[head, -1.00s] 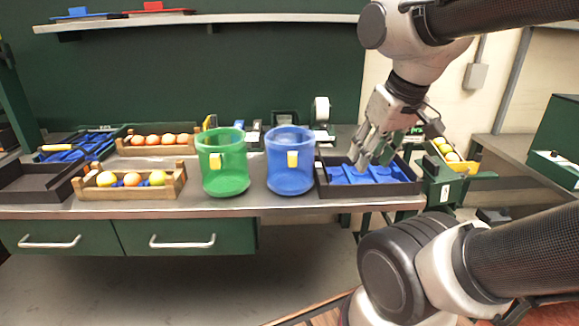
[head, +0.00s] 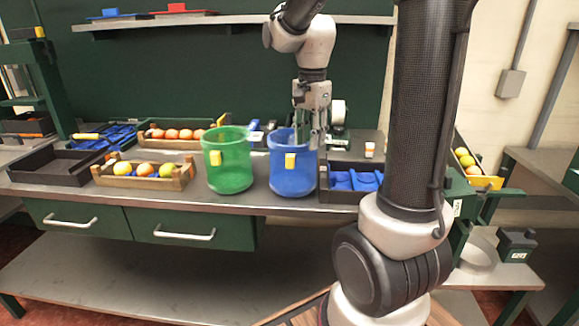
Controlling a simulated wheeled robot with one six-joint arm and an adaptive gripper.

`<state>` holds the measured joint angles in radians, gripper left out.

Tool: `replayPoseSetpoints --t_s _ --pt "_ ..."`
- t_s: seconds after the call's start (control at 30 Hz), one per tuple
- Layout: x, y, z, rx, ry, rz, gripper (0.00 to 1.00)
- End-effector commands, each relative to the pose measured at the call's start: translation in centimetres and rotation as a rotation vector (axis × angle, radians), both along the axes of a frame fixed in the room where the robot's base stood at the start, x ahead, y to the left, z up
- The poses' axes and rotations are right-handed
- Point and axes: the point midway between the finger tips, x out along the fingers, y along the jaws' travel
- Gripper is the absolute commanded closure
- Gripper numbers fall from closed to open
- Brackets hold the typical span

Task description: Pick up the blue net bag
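A translucent blue bag-like container (head: 290,178) with a yellow tag stands upright on the bench, to the right of a similar green one (head: 229,172). I take it as the blue net bag. My gripper (head: 312,143) points down at the right side of its rim. The fingers look apart, and I see nothing held up between them. Whether they touch the rim is hard to tell. Flat blue pieces (head: 352,180) lie in a dark tray (head: 337,197) to the right, partly hidden by my arm.
Wooden crates of fruit (head: 184,180) and an empty dark tray (head: 58,168) stand on the left of the bench. A shelf (head: 230,20) runs above. Small devices stand behind the bags.

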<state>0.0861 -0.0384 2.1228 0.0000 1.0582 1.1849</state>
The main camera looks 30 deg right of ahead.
Motion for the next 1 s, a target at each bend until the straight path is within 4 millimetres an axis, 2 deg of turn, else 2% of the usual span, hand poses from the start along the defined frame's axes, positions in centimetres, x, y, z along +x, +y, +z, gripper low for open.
replayPoseSetpoints --t_s 0.4,0.7,0.9,1.0 --pt "0.3 -0.6 -5.8 0.001 0.001 0.002 0.67" --pt "0.3 -0.6 -6.4 0.000 -0.001 0.003 0.67" --pt "0.3 -0.6 -6.4 0.000 -0.001 0.004 1.00" --pt "0.3 -0.6 -6.4 0.000 -0.001 0.004 1.00"
